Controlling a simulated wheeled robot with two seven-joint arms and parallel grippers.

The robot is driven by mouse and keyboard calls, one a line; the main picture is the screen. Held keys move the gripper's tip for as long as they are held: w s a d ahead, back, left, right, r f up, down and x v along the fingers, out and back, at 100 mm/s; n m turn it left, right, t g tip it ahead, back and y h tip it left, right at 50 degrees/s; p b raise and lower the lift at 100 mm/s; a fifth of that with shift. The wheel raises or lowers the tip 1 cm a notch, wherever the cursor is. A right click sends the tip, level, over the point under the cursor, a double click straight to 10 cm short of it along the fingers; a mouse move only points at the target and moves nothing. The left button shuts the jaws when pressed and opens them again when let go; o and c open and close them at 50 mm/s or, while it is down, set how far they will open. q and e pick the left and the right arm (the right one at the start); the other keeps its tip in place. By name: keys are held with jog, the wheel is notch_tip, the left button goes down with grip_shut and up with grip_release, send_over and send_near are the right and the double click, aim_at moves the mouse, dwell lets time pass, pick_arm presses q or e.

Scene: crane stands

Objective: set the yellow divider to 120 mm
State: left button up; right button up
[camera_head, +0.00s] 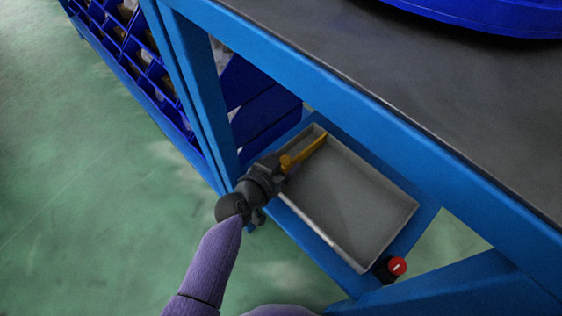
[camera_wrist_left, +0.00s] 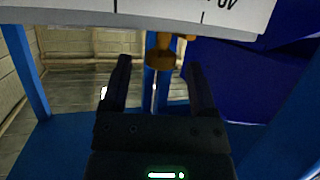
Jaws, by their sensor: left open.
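The yellow divider (camera_head: 307,152) lies across the upper left end of a shallow grey tray (camera_head: 350,205) in the head view. Its orange-yellow knob (camera_wrist_left: 160,55) hangs below a pale scale strip (camera_wrist_left: 190,14) in the left wrist view. The strip bears a black line and a partly cut-off, upside-down number that I cannot read surely. My left gripper (camera_head: 283,168) is at the divider's near end, outside the tray wall. In the wrist view its open fingers (camera_wrist_left: 160,78) stand either side of the knob's line, with the knob beyond the tips. My right gripper is not in view.
The tray sits under a dark worktop (camera_head: 450,90) within a blue frame (camera_head: 330,88). A red knob (camera_head: 397,266) is near the tray's lower corner. Blue bins (camera_head: 140,60) stand at upper left. Green floor (camera_head: 90,190) is clear at left.

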pick_arm(q)
grip_shut()
dwell(1.3)
